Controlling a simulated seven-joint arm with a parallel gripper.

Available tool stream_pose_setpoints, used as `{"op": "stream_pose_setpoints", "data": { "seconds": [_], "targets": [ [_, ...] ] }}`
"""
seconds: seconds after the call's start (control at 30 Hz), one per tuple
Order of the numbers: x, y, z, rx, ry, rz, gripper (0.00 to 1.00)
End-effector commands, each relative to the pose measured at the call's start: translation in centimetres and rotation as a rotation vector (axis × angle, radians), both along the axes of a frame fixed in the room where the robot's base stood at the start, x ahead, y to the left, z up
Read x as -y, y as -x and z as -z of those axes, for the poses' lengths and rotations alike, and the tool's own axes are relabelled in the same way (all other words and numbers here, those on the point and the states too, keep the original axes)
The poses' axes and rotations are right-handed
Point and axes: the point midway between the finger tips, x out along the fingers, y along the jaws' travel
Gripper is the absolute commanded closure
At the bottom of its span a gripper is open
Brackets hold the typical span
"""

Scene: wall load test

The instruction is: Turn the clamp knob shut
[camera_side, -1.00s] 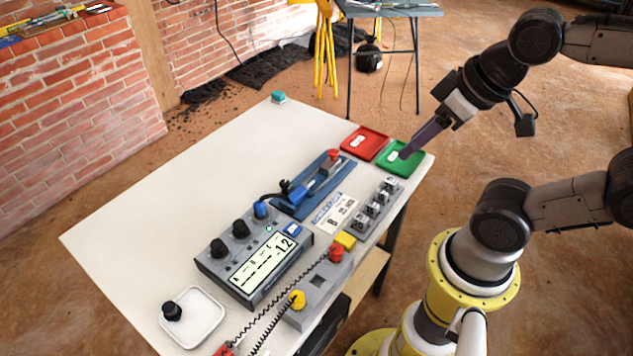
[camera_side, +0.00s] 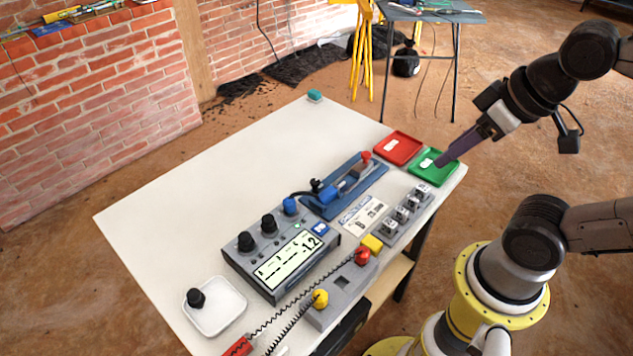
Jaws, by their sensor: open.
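A clamp fixture with a blue base plate (camera_side: 318,209) lies on the white table, right of its middle.
A red tray (camera_side: 411,157) adjoins the green one. A grey meter box (camera_side: 266,289) with black knobs and a display stands nearer, with a cable toward the clamp.

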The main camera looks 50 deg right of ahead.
Motion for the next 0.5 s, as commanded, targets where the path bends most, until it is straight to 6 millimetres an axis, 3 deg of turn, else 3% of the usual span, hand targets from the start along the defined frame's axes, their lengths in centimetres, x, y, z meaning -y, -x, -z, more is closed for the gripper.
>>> {"op": "stream_pose_setpoints", "data": {
  "seconds": [0.23, 0.27, 0.43, 0.5],
  "targets": [
    [0.0, 0.0, 0.0, 0.000, 0.000, 0.000, 0.50],
    [0.0, 0.0, 0.0, 0.000, 0.000, 0.000, 0.55],
    [0.0, 0.1, 0.0, -0.005, 0.028, -0.053, 0.56],
    [0.0, -0.3, -1.0, 0.014, 0.059, -0.108, 0.56]
  ]
}}
